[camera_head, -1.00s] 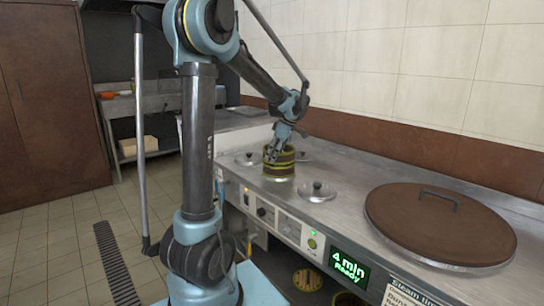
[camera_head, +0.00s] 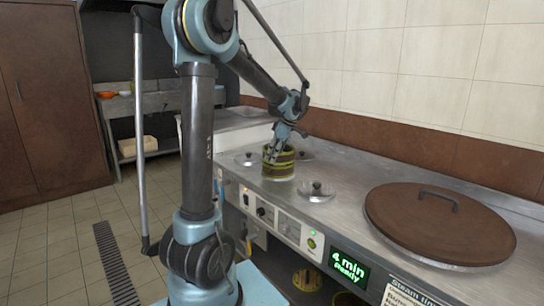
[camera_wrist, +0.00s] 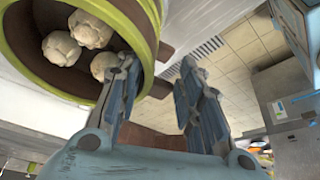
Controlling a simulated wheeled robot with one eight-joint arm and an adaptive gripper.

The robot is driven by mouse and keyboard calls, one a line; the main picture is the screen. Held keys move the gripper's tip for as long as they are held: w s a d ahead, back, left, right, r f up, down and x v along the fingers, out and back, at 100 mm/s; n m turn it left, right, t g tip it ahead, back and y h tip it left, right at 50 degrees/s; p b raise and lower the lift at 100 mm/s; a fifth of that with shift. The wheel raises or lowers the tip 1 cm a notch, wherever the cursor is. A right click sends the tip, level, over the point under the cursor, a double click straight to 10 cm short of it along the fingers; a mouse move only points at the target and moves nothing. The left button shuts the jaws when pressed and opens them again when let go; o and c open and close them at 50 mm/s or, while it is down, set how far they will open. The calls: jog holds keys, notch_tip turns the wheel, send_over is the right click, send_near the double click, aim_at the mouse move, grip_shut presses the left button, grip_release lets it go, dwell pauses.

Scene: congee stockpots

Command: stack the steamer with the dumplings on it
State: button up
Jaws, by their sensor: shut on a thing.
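The round brown steamer with green bands (camera_head: 279,166) stands on the steel counter among the small lids in the head view. Bands show at several heights, but I cannot tell whether it is one tier or two. In the wrist view the steamer (camera_wrist: 150,20) fills the upper left, with pale dumplings (camera_wrist: 75,38) inside it. My gripper (camera_head: 277,150) is at the steamer's upper part, shut on it. In the wrist view my gripper (camera_wrist: 158,78) has one finger overlapping the steamer's opening and the other outside the wall. The exact contact is hidden.
Small knobbed metal lids (camera_head: 317,191) lie around the steamer. A large brown lid (camera_head: 425,222) covers the counter's right part. A lit panel (camera_head: 348,267) reads "4 min Ready". More round baskets (camera_head: 306,280) sit in the bay below. A tiled wall (camera_head: 430,65) runs behind.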

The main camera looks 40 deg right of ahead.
jog(key=shift+f, duration=0.45)
jog(key=o, duration=0.9)
jog(key=v, duration=1.1)
dwell(0.4)
dwell(0.5)
